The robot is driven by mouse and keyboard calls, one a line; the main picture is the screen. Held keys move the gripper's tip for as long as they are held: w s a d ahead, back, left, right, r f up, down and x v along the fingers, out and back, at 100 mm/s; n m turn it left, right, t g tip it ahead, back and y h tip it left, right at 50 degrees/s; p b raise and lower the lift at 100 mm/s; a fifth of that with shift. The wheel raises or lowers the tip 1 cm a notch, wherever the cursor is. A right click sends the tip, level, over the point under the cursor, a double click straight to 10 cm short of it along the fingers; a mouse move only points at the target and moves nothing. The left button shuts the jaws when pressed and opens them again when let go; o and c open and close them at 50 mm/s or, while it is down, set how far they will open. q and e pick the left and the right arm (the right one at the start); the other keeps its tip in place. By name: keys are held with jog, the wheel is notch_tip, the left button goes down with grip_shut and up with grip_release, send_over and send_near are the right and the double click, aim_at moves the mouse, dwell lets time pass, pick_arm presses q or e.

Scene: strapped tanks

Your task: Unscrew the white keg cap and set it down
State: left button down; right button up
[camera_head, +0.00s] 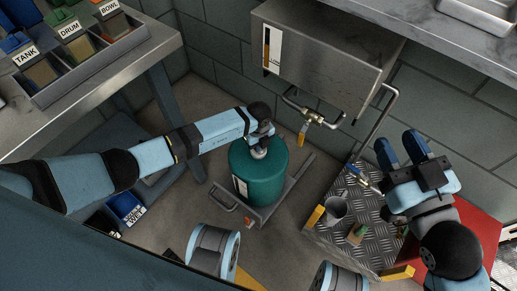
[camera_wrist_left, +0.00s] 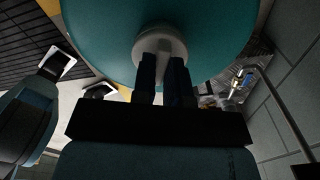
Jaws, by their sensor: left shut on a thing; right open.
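The teal keg (camera_head: 262,178) stands upright on a low wheeled base in the middle of the head view. Its top also fills the upper part of the left wrist view (camera_wrist_left: 90,40). The white cap (camera_head: 259,153) is on top of the keg, partly hidden by my gripper; in the left wrist view the white cap (camera_wrist_left: 160,42) shows between the fingertips. My left gripper (camera_head: 260,143) is shut on the cap from above; its fingers also show in the left wrist view (camera_wrist_left: 166,70). My right gripper (camera_head: 402,148) is open and empty at the right, above the diamond-plate platform.
A metal box (camera_head: 320,55) with a tap and pipe hangs on the wall behind the keg. A diamond-plate platform (camera_head: 340,240) at right holds a grey cup (camera_head: 335,209) and small items. Labelled bins (camera_head: 85,50) stand on the left bench.

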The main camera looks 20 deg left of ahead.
pick_arm(q)
jog(key=shift+r, duration=0.1)
jog(key=shift+r+n+p, duration=0.1)
jog(key=shift+n+p, duration=0.5)
jog(key=shift+p, duration=0.05)
jog(key=shift+n+p, duration=0.75)
jog(key=shift+n, duration=0.25)
jog(key=shift+n+p, duration=0.3)
jog(key=shift+n, duration=0.4)
